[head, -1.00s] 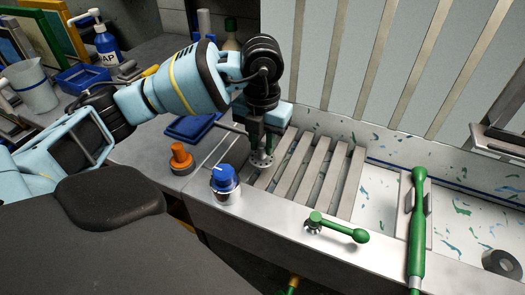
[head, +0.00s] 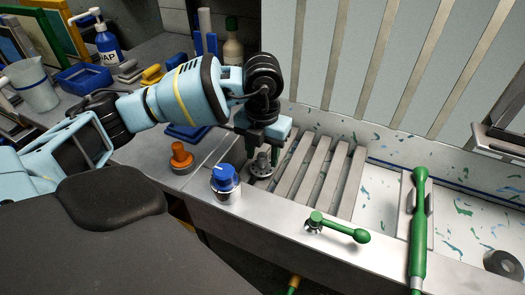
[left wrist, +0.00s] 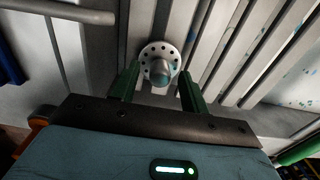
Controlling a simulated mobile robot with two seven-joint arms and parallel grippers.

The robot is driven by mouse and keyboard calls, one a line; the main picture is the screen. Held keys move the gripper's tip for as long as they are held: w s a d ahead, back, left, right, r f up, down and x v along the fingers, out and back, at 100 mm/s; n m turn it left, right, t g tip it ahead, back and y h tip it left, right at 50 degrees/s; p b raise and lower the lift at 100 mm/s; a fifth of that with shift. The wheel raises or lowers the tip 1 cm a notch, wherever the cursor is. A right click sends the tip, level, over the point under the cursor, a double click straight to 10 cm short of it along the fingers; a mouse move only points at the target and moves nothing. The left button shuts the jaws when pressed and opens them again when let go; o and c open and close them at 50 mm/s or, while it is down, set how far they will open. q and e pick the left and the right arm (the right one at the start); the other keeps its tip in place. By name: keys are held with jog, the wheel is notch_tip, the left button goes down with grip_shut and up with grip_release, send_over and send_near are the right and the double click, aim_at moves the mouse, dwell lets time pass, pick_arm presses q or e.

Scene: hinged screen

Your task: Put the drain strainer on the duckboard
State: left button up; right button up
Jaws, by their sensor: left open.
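The drain strainer (head: 261,169) is a round grey metal disc with holes and an upright knob. It appears to lie flat on the left end of the duckboard (head: 318,175), a grey slatted board in the trough; its exact contact is partly hidden. My left gripper (head: 264,149) is open just above the strainer. In the left wrist view the strainer (left wrist: 151,50) shows between and beyond the two green fingers (left wrist: 160,74), with the slats to its right. My right gripper is not in view.
A blue-capped jar (head: 226,183) and an orange knob-like object (head: 181,158) stand left of the strainer. A green-handled lever (head: 338,228) is on the front ledge. A long green handle (head: 418,230) stands at right. Slatted screen panels (head: 385,60) rise behind the trough.

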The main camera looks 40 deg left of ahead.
aim_at(262, 155)
pick_arm(q)
notch_tip(262, 155, up, 12)
jog(key=p, duration=0.1)
jog(key=shift+r, duration=0.2)
dwell(0.3)
jog(key=shift+f, duration=0.1)
